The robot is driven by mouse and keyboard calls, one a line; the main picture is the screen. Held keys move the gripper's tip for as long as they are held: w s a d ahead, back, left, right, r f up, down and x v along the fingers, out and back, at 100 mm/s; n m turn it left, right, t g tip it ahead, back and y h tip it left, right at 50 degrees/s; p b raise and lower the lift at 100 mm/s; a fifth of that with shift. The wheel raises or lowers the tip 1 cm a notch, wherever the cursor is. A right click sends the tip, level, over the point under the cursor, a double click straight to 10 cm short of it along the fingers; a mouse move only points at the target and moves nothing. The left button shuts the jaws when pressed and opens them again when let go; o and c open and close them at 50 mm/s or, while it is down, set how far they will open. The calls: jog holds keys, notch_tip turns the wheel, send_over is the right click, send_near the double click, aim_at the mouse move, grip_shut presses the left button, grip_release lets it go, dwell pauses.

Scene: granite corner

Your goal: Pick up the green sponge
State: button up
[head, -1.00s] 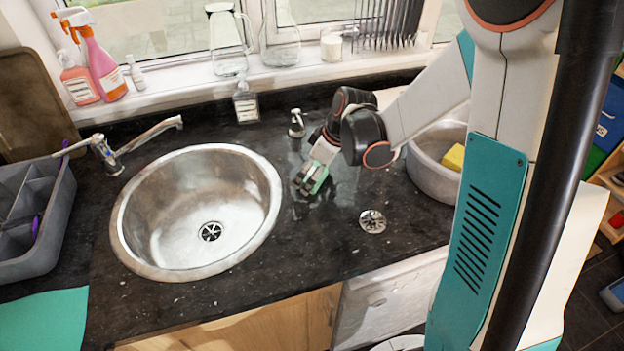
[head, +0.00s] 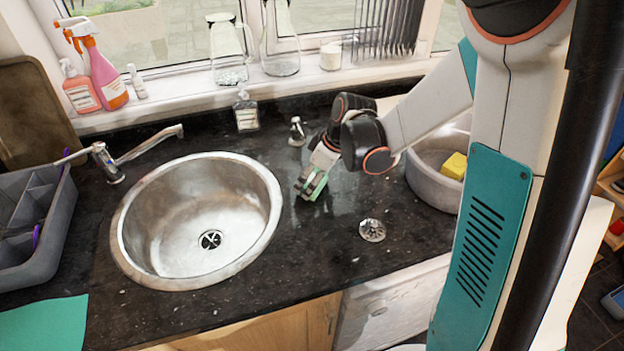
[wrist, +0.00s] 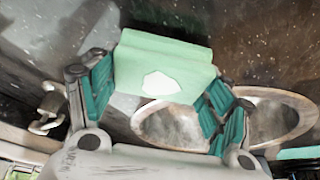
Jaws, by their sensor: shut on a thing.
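The green sponge (wrist: 165,62) is a pale green block with a white patch, held between the teal finger pads in the wrist view. My gripper (wrist: 158,88) is shut on it, one finger at each side. In the head view my gripper (head: 312,178) is over the dark counter, right of the sink, and a green edge of the sponge (head: 319,187) shows at the fingers. Most of the sponge is hidden there. I cannot tell whether it is clear of the counter.
The round steel sink (head: 128,235) lies to the left. A grey basin (head: 430,185) with a yellow sponge (head: 454,166) stands to the right. A drain strainer (head: 372,230) lies in front.

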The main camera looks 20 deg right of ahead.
aim_at(312, 177)
notch_tip(312, 177, up, 19)
jog(key=p, duration=0.6)
